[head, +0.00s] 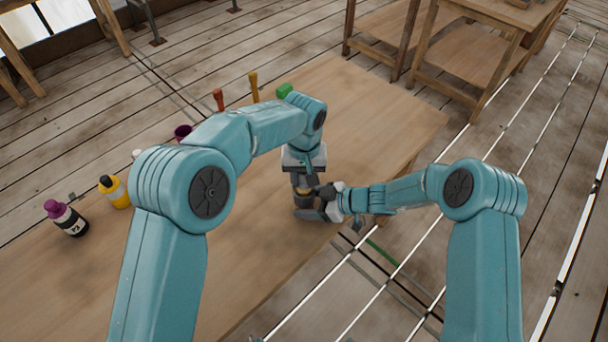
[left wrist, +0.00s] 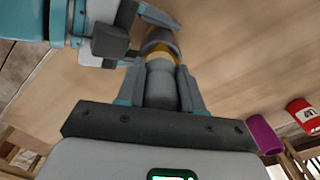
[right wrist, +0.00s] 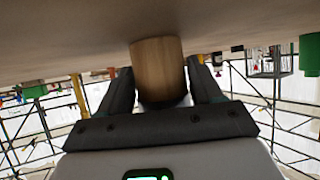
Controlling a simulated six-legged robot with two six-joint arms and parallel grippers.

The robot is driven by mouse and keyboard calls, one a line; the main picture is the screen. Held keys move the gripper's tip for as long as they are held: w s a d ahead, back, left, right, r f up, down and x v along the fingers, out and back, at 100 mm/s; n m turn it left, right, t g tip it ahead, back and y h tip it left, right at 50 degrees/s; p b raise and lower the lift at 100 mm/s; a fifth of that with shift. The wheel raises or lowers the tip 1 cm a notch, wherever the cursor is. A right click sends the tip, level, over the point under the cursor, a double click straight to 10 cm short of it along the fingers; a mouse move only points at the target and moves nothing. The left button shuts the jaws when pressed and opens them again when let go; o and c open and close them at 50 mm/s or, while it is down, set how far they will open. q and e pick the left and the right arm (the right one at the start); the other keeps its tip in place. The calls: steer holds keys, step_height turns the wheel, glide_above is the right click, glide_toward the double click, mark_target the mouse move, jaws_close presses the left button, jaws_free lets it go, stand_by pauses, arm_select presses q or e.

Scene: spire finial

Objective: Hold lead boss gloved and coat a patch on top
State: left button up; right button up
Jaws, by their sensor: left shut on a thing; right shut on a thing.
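A small grey piece with a gold band (head: 304,191) stands near the table's front edge in the head view. My left gripper (head: 303,178) points down at it from above. In the left wrist view its fingers are shut on a grey rounded piece (left wrist: 160,82), with the gold band (left wrist: 161,52) and darker grey beyond. My right gripper (head: 326,203) reaches in from the right, low over the table. In the right wrist view its fingers are shut on a brownish cylinder (right wrist: 157,66) with a dark rounded end. The fingers hide much of both, and I cannot tell where the pieces join.
On the wooden table (head: 385,110) stand a purple-capped bottle (head: 66,217), a yellow bottle (head: 113,190) and a purple cup (head: 182,131) at the left. Red (head: 218,99) and orange (head: 254,86) upright handles and a green item (head: 284,90) stand at the back. The table's right side is clear.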

arm_select(q)
steer(key=shift+f, duration=0.1)
steer(key=a+r, duration=0.5)
steer(key=r, duration=0.2)
stand_by(0.4)
arm_select(e)
steer(key=o, duration=0.9)
steer(key=shift+c, duration=0.2)
steer(key=v, duration=1.2)
steer(key=shift+f, duration=0.1)
